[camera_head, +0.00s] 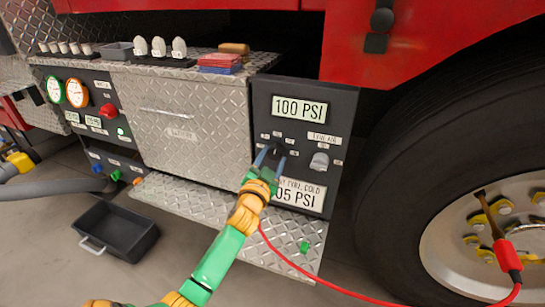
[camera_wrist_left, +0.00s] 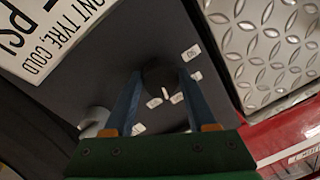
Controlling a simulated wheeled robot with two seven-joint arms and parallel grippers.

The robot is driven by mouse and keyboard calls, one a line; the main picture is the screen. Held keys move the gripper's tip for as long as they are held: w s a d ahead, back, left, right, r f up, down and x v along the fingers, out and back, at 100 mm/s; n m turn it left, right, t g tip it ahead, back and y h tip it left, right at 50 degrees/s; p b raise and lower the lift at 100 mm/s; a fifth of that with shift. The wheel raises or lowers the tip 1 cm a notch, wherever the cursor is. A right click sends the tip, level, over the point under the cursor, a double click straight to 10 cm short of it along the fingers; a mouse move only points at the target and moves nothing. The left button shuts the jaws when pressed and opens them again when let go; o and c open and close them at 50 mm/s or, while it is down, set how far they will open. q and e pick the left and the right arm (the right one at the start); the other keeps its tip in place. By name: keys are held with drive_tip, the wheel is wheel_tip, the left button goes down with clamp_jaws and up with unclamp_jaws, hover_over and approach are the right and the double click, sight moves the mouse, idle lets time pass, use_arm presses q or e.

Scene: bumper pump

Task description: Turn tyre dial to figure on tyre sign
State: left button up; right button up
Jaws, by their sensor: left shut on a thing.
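The dark tyre dial (camera_head: 277,149) sits on the dark panel at the right, under a display (camera_head: 299,107) that reads 100 PSI. My left gripper (camera_head: 271,154) has its blue fingers on either side of the dial and is shut on it. In the left wrist view the dial (camera_wrist_left: 162,76) is between the fingers, with small white number labels around it. The tyre sign (camera_head: 300,195) below is partly hidden by my gripper; "COLD" and "05 PSI" show. The sign also shows cut off in the left wrist view (camera_wrist_left: 55,35). My right gripper is out of view.
A grey knob (camera_head: 320,161) stands right of the dial. A red hose (camera_head: 300,270) runs across the front to the big wheel (camera_head: 480,225). A black tray (camera_head: 115,230) lies on the floor at the left. A diamond-plate step (camera_head: 200,203) lies under the panel.

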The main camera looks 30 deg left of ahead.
use_arm(q)
drive_tip(key=m, duration=0.3)
drive_tip(key=shift+a, duration=0.1)
drive_tip(key=shift+m+p, duration=0.4)
drive_tip(key=shift+m, duration=1)
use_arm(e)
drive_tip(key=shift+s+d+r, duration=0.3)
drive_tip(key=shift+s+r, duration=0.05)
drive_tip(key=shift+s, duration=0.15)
use_arm(q)
drive_tip(key=shift+m, duration=0.3)
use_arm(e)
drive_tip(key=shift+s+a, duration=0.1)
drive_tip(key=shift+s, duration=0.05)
use_arm(q)
drive_tip(key=o, duration=1.4)
